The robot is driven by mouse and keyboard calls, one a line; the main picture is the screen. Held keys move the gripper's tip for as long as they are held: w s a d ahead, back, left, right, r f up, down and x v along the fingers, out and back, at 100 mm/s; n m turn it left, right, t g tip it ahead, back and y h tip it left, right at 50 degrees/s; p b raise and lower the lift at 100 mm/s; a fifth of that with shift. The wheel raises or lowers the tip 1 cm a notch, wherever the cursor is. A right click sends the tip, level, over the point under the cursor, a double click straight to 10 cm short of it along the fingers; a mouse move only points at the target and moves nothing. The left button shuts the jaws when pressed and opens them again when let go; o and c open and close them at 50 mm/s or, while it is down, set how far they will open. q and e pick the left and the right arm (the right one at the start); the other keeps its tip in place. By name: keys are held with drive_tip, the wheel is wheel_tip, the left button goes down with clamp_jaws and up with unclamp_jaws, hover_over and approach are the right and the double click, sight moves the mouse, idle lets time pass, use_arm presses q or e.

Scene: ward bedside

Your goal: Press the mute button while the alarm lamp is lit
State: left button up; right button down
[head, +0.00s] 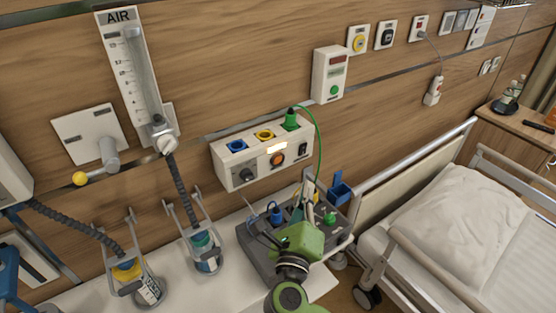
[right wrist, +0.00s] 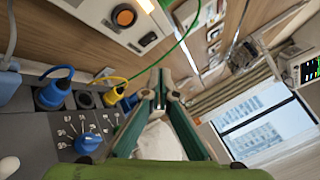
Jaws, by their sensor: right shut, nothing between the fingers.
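A white wall unit (head: 228,179) carries a round orange button with a dark ring (head: 277,159), which I take for the mute button. Just above the button is a small rectangular lamp (head: 277,147), glowing pale, apparently lit. In the right wrist view the button (right wrist: 125,17) and the bright lamp (right wrist: 147,5) are at the top edge. My right gripper (head: 308,181) is shut and empty, below and to the right of the button, apart from it. Its closed fingers (right wrist: 159,78) point forward in the right wrist view.
A green cable (head: 319,150) hangs from the unit's green plug, close to the right gripper. A grey device (head: 260,262) with plugs and knobs stands below. A bed (head: 455,230) is at the right.

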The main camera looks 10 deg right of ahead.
drive_tip(key=shift+w, duration=0.1)
drive_tip(key=b, duration=0.2)
approach(285, 157)
drive_tip(key=w+d, duration=0.3)
drive_tip(key=d, duration=0.1)
drive_tip(key=shift+w+a+r, duration=0.1)
drive_tip(key=shift+w+a, duration=0.4)
drive_tip(key=shift+w, duration=0.2)
idle(0.7)
drive_tip(key=shift+w+a, duration=0.1)
drive_tip(key=shift+w, duration=0.25)
drive_tip(key=shift+w+a+b, duration=0.1)
drive_tip(key=shift+w+b, duration=0.2)
idle(0.5)
idle(0.3)
drive_tip(key=shift+s+d+p, duration=0.25)
drive_tip(key=shift+s+p, duration=0.1)
drive_tip(key=shift+s, duration=0.35)
drive_tip(key=shift+s, duration=0.1)
